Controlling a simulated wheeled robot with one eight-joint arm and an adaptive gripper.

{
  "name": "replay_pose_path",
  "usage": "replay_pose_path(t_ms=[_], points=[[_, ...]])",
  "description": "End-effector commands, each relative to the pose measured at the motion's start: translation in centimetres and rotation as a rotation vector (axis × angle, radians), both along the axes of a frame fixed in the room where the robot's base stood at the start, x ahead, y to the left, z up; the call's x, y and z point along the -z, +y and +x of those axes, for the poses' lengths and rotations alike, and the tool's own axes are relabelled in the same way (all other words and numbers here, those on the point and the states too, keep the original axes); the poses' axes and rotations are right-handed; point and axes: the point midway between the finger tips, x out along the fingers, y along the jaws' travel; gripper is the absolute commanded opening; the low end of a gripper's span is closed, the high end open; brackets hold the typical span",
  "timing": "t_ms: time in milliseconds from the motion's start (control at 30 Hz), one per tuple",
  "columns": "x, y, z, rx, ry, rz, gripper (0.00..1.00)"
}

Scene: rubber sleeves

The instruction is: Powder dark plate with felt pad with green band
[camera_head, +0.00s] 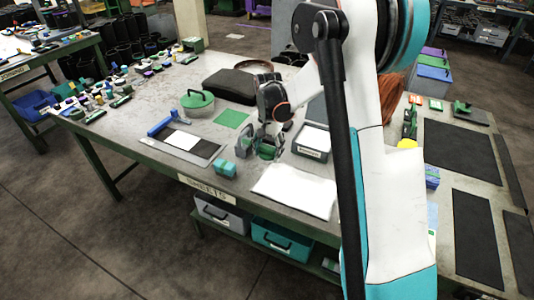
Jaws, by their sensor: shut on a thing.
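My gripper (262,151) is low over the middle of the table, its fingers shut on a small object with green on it. I take this for the felt pad with green band (268,152); the fingers hide much of it, and I cannot tell whether it touches the table. To its left lies a flat panel with dark parts and a white square (183,141). The dark plate (207,149) seems to be the dark part at its right end, apart from the gripper.
A teal block (225,168) stands front left of my gripper, and white sheets (294,191) lie front right. A labelled grey box (312,142) is close on the right. Behind are a green square (231,118), a green-lidded round container (197,101) and a dark cushion (231,85).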

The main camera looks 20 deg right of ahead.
Motion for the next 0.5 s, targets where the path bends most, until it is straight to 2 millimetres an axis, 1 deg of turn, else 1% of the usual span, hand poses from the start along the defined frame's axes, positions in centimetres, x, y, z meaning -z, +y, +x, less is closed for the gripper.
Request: replay_pose_path(t_ms=[33,300,500], points=[[-0.7,-0.1,0.0,0.0,0.0,0.0,0.28],[-3.0,-0.4,0.0,-0.003,0.0,0.0,0.28],[-3.3,-0.5,0.0,-0.004,0.0,0.0,0.28]])
